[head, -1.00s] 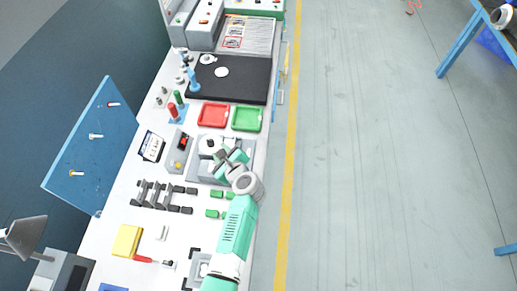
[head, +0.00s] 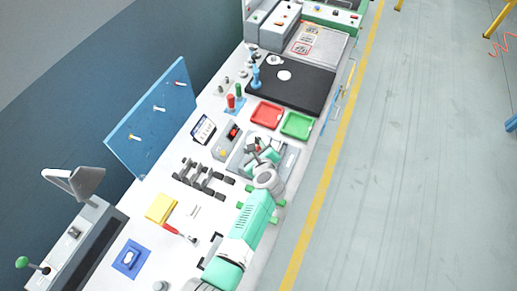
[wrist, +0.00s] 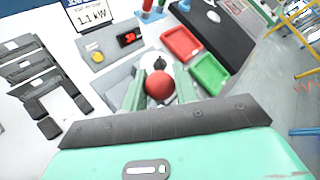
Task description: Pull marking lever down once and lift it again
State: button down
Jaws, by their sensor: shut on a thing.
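My gripper (head: 262,153) is over a grey fixture (head: 286,164) on the bench. In the wrist view, its two pale green fingers (wrist: 160,96) are shut on a red ball knob (wrist: 158,84), which appears to be the marking lever's handle. The lever's shaft is hidden beneath the knob and fingers, so I cannot tell its angle. A dark round part (wrist: 159,63) shows just beyond the knob. In the head view, my gripper and arm largely hide the knob.
Red (head: 267,115) and green (head: 297,126) trays lie beyond the fixture. A control box (head: 227,141) with red and yellow parts stands to its left, with dark brackets (head: 203,180) nearer.

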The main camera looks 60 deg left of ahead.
jog(key=shift+s, duration=0.1)
jog(key=c, duration=1.1)
grip_release()
jog(key=shift+a, duration=0.1)
jog(key=p+v, duration=0.2)
jog(key=v, duration=0.6)
